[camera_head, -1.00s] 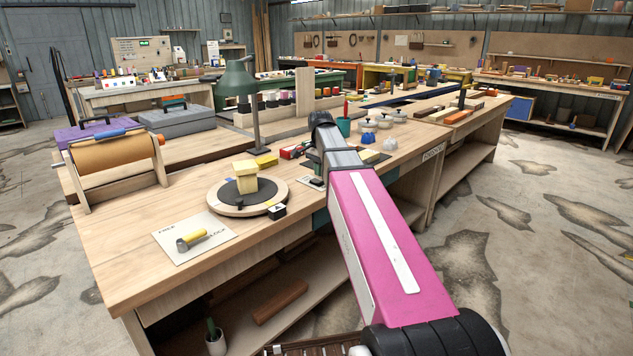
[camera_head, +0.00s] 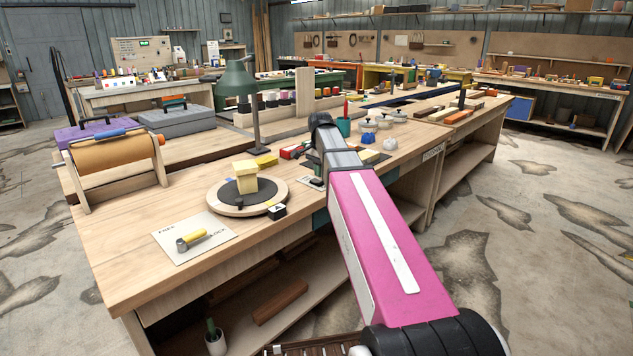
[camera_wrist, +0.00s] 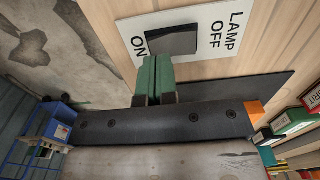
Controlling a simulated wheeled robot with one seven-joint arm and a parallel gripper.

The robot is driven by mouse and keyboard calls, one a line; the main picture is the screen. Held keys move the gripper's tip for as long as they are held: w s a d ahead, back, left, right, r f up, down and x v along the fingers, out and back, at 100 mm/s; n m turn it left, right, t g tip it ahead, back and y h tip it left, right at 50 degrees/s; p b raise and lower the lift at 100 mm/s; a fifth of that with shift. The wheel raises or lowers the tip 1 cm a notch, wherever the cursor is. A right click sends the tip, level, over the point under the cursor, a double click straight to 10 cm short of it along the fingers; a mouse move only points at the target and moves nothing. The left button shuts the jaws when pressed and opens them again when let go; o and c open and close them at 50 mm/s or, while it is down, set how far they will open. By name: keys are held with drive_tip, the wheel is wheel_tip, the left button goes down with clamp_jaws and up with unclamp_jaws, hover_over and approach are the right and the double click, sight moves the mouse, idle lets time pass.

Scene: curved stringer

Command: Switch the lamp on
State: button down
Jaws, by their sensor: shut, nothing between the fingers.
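The green desk lamp (camera_head: 237,80) stands on the near workbench, its shade tipped down; no glow shows from it. Its switch is a dark rocker (camera_wrist: 172,40) in a white plate (camera_wrist: 205,32) marked LAMP, OFF and ON, seen in the wrist view. The plate (camera_head: 311,182) also shows small beside my arm in the head view. My gripper (camera_wrist: 155,68) has its green fingers shut together, with nothing between them. The fingertips are at the ON end of the rocker, overlapping its edge in the picture. I cannot tell whether they touch it.
A round turntable (camera_head: 247,205) with yellow blocks stands left of the switch plate. A red box (camera_head: 291,151) and a green cup (camera_head: 344,126) stand close to my arm. The bench front (camera_head: 200,275) is clear toward the left.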

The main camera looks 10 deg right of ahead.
sight(320, 181)
drive_tip(key=shift+f, duration=1.05)
idle(0.6)
drive_tip(key=shift+r, duration=3.5)
